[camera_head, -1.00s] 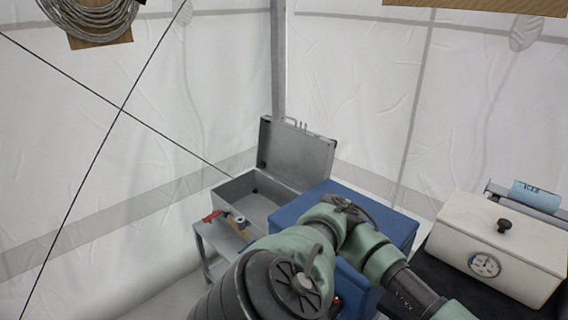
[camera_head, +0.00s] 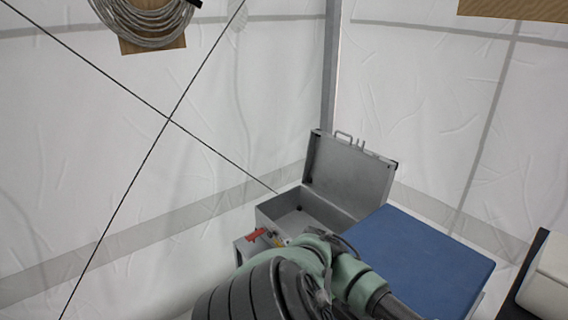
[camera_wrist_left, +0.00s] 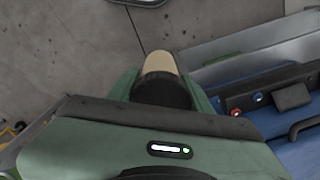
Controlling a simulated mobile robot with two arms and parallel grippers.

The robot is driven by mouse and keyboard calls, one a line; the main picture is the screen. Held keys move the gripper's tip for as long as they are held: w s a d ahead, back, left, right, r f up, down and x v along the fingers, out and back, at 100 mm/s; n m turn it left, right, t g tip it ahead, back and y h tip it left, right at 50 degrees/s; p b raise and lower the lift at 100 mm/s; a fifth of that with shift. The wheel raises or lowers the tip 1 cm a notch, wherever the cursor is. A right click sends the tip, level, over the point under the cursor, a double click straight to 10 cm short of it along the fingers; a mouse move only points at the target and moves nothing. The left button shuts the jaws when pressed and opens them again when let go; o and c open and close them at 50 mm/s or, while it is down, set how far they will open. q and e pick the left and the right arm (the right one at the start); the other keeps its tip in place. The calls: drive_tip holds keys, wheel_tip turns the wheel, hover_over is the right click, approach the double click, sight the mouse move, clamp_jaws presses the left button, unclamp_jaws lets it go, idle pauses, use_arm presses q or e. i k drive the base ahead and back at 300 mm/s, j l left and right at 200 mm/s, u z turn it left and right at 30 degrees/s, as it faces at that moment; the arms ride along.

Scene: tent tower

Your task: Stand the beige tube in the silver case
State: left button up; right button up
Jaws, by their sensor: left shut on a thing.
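The silver case (camera_head: 345,175) stands open in the head view, its lid raised at the back and its tray (camera_head: 297,222) facing up. I see no tube in the visible part of the tray; my arm hides some of the area in front. In the left wrist view my left gripper (camera_wrist_left: 160,80) is shut on the beige tube (camera_wrist_left: 160,63), whose near part is black. The tube's far end is beyond my fingers, over grey floor. In the head view the gripper and tube are hidden behind my arm. My right gripper is in neither view.
A blue box (camera_head: 425,262) stands directly right of the case. A red-handled item (camera_head: 256,234) lies on a small grey stand at the case's left front. A white box (camera_head: 550,280) is cut off at the right edge. Tent walls close the back.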

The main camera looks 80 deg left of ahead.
sight(290, 233)
drive_tip(key=k+j+u, duration=0.1)
drive_tip(key=j, duration=0.35)
drive_tip(key=k+j+u, duration=0.1)
drive_tip(key=j, duration=0.35)
drive_tip(key=k+j+u, duration=0.1)
drive_tip(key=k+j, duration=0.15)
drive_tip(key=j, duration=0.2)
drive_tip(key=k+j+u, duration=0.1)
drive_tip(key=j, duration=0.4)
drive_tip(key=k+j+u, duration=0.1)
drive_tip(key=j, duration=0.35)
